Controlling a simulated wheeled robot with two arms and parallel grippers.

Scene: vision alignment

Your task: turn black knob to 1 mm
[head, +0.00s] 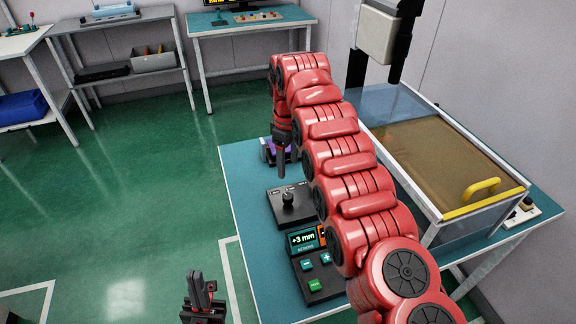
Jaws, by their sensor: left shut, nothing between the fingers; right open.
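The black knob (288,197) stands on a dark panel (304,212) on the teal table. In front of it is a control box with a display (303,240) that reads "+3 mm". My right gripper (281,174) is above and slightly behind the knob, pointing down, apart from it; it is seen edge-on, open and empty. My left gripper (199,282) is at the bottom of the head view, left of the table, shut and empty. My red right arm hides part of the control box and table.
A glass-walled tank (464,212) with a yellow handle (482,188) stands on the right of the table (243,178). A small purple object (270,150) sits behind the knob panel. Green and teal buttons (314,285) are on the control box. Open floor lies to the left.

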